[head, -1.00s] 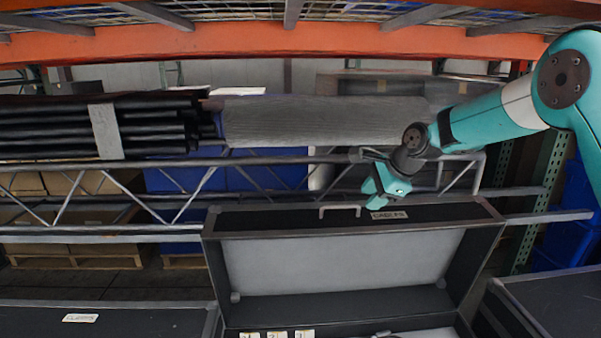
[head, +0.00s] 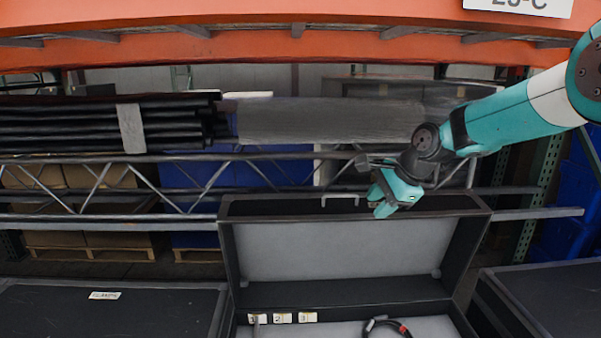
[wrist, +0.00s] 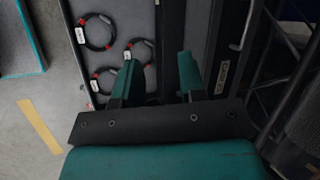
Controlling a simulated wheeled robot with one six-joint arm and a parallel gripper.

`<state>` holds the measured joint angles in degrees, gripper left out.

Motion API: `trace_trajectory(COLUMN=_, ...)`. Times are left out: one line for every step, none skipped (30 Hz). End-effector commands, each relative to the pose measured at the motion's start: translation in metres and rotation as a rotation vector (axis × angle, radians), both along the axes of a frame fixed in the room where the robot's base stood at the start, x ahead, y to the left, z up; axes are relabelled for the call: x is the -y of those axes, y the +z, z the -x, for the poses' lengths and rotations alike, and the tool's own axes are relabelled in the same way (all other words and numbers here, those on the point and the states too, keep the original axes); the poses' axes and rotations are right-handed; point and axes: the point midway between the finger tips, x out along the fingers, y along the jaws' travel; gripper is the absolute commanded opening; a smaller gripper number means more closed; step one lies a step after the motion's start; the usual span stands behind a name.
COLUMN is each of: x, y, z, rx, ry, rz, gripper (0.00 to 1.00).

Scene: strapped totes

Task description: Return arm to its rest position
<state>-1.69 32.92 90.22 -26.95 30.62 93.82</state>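My gripper (head: 388,204) is teal and dark grey. In the head view it hangs at the end of my arm, in front of the upper edge of the raised lid of a black case (head: 232,258). In the wrist view its two fingers (wrist: 160,78) stand apart with nothing between them. My arm (head: 500,118) reaches in from the right side of the head view.
The open case holds coiled black cables (wrist: 94,32) with red bands and white tags. Closed black cases stand left (head: 100,315) and right (head: 545,290). Behind are a metal truss rail (head: 120,217), bundled black tubes (head: 60,125) and an orange beam (head: 240,50).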

Motion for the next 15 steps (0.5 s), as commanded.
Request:
trace_trajectory(x=-0.005, y=0.005, z=0.008, rx=0.008, ry=0.039, rz=0.014, gripper=0.37)
trace_trajectory(x=-0.007, y=0.007, z=0.013, rx=0.016, ry=0.065, rz=0.024, gripper=0.37)
trace_trajectory(x=-0.010, y=0.010, z=0.021, rx=0.022, ry=0.101, rz=0.036, gripper=0.37)
trace_trajectory(x=-0.012, y=0.012, z=0.026, rx=0.031, ry=0.129, rz=0.047, gripper=0.37)
trace_trajectory(x=-0.014, y=0.015, z=0.033, rx=0.037, ry=0.161, rz=0.059, gripper=0.37)
trace_trajectory(x=-0.016, y=0.019, z=0.043, rx=0.049, ry=0.208, rz=0.075, gripper=0.37)
trace_trajectory(x=-0.018, y=0.021, z=0.051, rx=0.058, ry=0.245, rz=0.087, gripper=0.37)
trace_trajectory(x=-0.021, y=0.024, z=0.060, rx=0.067, ry=0.288, rz=0.102, gripper=0.37)
trace_trajectory(x=-0.023, y=0.028, z=0.073, rx=0.080, ry=0.347, rz=0.121, gripper=0.37)
trace_trajectory(x=-0.025, y=0.030, z=0.083, rx=0.091, ry=0.393, rz=0.136, gripper=0.37)
trace_trajectory(x=-0.027, y=0.033, z=0.094, rx=0.104, ry=0.443, rz=0.151, gripper=0.37)
trace_trajectory(x=-0.030, y=0.037, z=0.110, rx=0.122, ry=0.514, rz=0.172, gripper=0.37)
trace_trajectory(x=-0.032, y=0.040, z=0.123, rx=0.136, ry=0.573, rz=0.189, gripper=0.37)
trace_trajectory(x=-0.033, y=0.042, z=0.138, rx=0.151, ry=0.636, rz=0.207, gripper=0.37)
trace_trajectory(x=-0.036, y=0.045, z=0.160, rx=0.174, ry=0.730, rz=0.230, gripper=0.37)
